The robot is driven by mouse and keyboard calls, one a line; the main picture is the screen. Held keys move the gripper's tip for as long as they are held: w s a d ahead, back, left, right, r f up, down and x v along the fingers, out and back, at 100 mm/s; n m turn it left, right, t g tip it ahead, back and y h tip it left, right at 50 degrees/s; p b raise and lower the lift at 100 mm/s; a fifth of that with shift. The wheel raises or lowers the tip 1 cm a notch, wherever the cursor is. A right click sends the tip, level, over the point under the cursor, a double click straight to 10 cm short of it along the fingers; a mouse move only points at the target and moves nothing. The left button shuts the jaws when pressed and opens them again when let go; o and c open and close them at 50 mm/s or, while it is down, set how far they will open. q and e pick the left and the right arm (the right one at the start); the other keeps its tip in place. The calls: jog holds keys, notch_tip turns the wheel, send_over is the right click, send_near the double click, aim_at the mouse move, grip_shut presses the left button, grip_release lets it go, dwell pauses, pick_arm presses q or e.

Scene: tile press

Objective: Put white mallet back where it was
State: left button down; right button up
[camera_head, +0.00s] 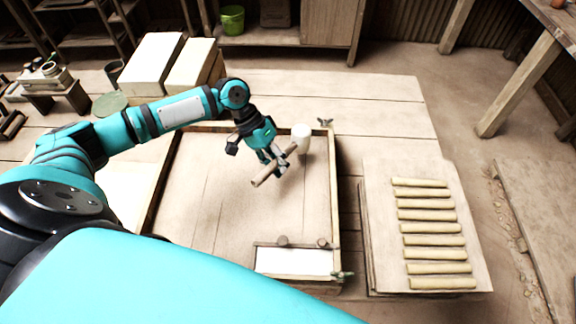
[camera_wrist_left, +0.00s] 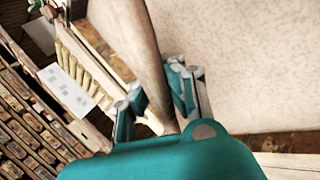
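The white mallet has a pale cylindrical head (camera_head: 301,137) and a brown wooden handle (camera_head: 262,179). It is tilted over the wooden-framed bed (camera_head: 205,190), with the head towards the far right corner of the frame. My left gripper (camera_head: 274,160) is shut on the handle. In the left wrist view the handle (camera_wrist_left: 142,50) runs between the two fingers (camera_wrist_left: 155,100); the head cannot be made out there. My right gripper is not in view.
A white panel (camera_head: 294,261) with two knobs lies at the frame's near right. Right of it, a board (camera_head: 380,230) carries several clay strips (camera_head: 432,228). Pale blocks (camera_head: 150,65) stand at the back left, beside a small stool (camera_head: 55,95). The table beyond the frame (camera_head: 340,90) is clear.

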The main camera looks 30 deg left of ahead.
pick_arm(q)
jog(key=shift+w+d, duration=0.15)
jog(key=shift+w, duration=0.1)
jog(key=shift+w+d+f+p, duration=0.3)
jog(key=shift+w+f+p, duration=0.05)
jog(key=shift+f+p, duration=0.3)
jog(key=shift+w+d+f+p, duration=0.25)
jog(key=shift+w+f+p, duration=0.1)
jog(key=shift+f+p, duration=0.25)
jog(key=shift+f, duration=0.35)
jog(key=shift+s+a, duration=0.1)
jog(key=shift+f, duration=0.1)
jog(key=c, duration=2)
grip_release()
jog(key=shift+f, duration=0.25)
jog(key=o, duration=0.5)
